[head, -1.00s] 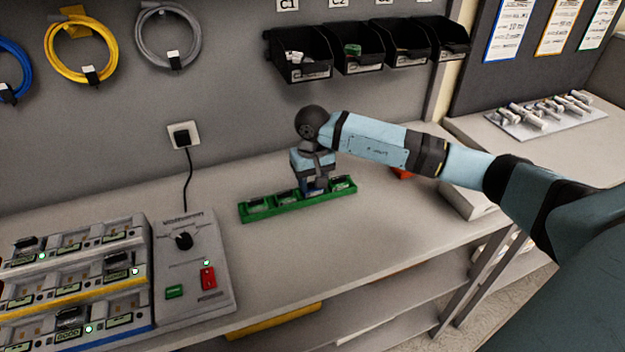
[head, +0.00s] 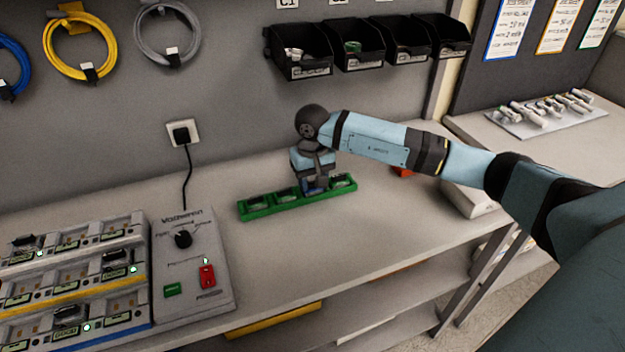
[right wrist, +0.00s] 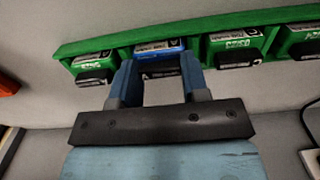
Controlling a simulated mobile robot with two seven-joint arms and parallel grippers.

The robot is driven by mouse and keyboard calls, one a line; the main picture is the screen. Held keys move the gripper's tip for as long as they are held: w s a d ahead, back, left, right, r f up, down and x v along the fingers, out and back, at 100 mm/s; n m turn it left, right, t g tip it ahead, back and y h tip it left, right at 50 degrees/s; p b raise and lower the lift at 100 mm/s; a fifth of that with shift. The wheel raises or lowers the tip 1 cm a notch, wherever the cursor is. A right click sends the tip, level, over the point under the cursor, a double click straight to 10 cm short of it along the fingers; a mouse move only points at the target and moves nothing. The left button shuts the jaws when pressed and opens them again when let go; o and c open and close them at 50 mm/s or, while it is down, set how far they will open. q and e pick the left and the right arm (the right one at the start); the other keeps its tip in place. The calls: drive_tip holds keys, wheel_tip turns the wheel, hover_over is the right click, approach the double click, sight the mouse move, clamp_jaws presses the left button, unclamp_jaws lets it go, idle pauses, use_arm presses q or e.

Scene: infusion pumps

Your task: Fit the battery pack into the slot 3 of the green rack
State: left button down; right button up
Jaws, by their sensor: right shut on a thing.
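The green rack (head: 262,210) lies on the bench in the head view and runs across the top of the right wrist view (right wrist: 205,22). My right gripper (head: 314,188) points down over the rack at the third place from the left in the head view. In the right wrist view its blue fingers (right wrist: 160,72) are shut on the battery pack (right wrist: 160,46), which has a blue-edged label and a dark end. The pack lies in line with the packs in the rack; how deep it sits is hidden. My left gripper is out of view.
Other packs with green-edged labels fill the rack places beside it (right wrist: 235,42). A tester box (head: 190,262) and a tiered charger (head: 75,275) stand to the left. Black bins (head: 302,52) hang on the wall behind. The bench in front of the rack is clear.

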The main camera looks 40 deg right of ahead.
drive_tip(key=o, duration=1.1)
drive_tip(key=shift+o, duration=0.2)
wheel_tip(320, 180, up, 14)
drive_tip(key=shift+b, duration=0.3)
drive_tip(key=shift+f, duration=0.15)
